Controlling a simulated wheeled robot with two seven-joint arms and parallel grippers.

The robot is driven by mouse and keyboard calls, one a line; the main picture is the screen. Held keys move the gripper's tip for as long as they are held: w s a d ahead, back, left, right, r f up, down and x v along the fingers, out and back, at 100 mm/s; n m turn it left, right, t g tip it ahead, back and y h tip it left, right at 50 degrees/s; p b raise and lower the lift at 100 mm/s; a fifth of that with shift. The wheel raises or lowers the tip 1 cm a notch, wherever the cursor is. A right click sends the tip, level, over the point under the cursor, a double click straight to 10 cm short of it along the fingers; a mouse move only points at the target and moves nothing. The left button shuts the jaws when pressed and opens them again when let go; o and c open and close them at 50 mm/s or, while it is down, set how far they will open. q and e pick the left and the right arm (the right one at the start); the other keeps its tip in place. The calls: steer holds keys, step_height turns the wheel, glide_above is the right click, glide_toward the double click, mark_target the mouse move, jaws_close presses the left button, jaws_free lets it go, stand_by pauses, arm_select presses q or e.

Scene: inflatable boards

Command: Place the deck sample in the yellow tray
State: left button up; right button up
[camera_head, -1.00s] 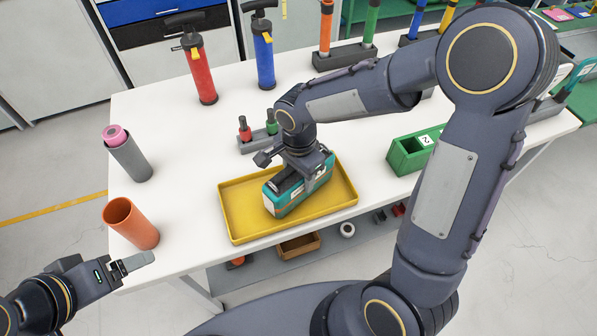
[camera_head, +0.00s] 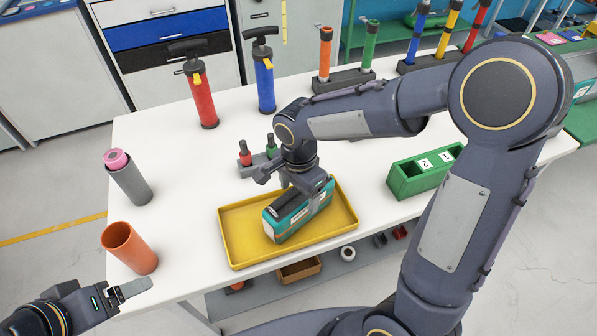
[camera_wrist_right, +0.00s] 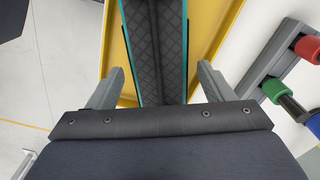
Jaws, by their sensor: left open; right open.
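The deck sample (camera_head: 290,222) is a teal block with white markings and a dark quilted top. It lies in the yellow tray (camera_head: 236,250) on the white table. In the right wrist view the sample's dark quilted face (camera_wrist_right: 157,45) runs between my right gripper's fingers (camera_wrist_right: 158,88), with gaps on both sides. My right gripper (camera_head: 300,190) is open, just over the sample in the head view; its fingertips are partly hidden. The tray also shows in the right wrist view (camera_wrist_right: 118,55). My left gripper (camera_head: 130,290) is at the lower left, open and empty, off the table's front edge.
An orange cup (camera_head: 130,248) and a grey cup with a pink roll (camera_head: 130,182) stand on the left. Red (camera_head: 200,98) and blue (camera_head: 265,80) pumps stand behind. A green numbered box (camera_head: 420,172) is to the right. A small rack (camera_head: 258,160) stands behind the tray.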

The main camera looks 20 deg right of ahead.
step_height(320, 180, up, 8)
steer(key=shift+r, duration=0.2)
steer(key=s+d+n+t+y, duration=0.2)
steer(key=s+n, duration=0.3)
steer(key=s, duration=0.3)
steer(key=s+d+r+n+t+y, duration=0.1)
steer(key=s+d+n+t, duration=0.2)
steer(key=s+n, duration=0.3)
steer(key=shift+s+d+n+t+y, duration=0.35)
steer(key=shift+s+d, duration=0.25)
steer(key=shift+s, duration=0.6)
steer(key=shift+c, duration=0.2)
